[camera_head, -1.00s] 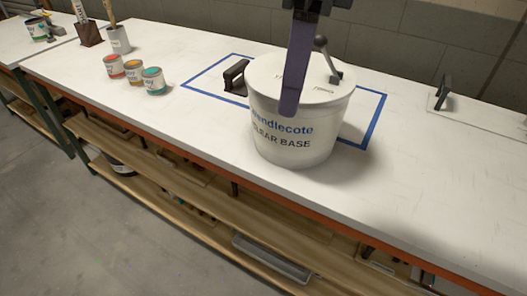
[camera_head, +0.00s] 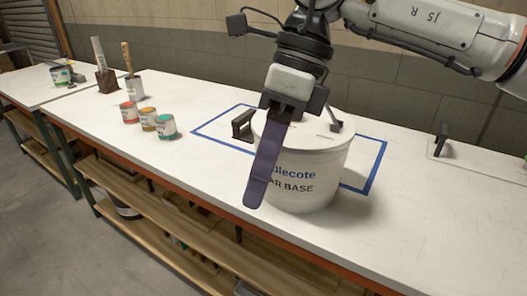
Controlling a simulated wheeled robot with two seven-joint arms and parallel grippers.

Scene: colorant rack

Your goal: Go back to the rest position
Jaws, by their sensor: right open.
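My right gripper (camera_head: 257,192) hangs down in front of a large white paint bucket (camera_head: 310,185). Its long purple finger shows side-on and covers the left part of the bucket's lettering. I see nothing held in it, and it is open. From this angle I cannot tell the gap between finger and bucket. My right arm (camera_head: 405,35) comes in from the upper right. The bucket stands upright with its white lid (camera_head: 290,135) on, over a blue tape outline (camera_head: 372,172) on the white bench (camera_head: 215,170). My left gripper is out of view.
A dark handle (camera_head: 241,125) stands left of the bucket, and a black lever (camera_head: 335,120) shows at the lid. Three small paint cans (camera_head: 148,118) stand to the left, with brush holders (camera_head: 135,86) behind. Another black handle (camera_head: 441,138) is at right. The front left bench is clear.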

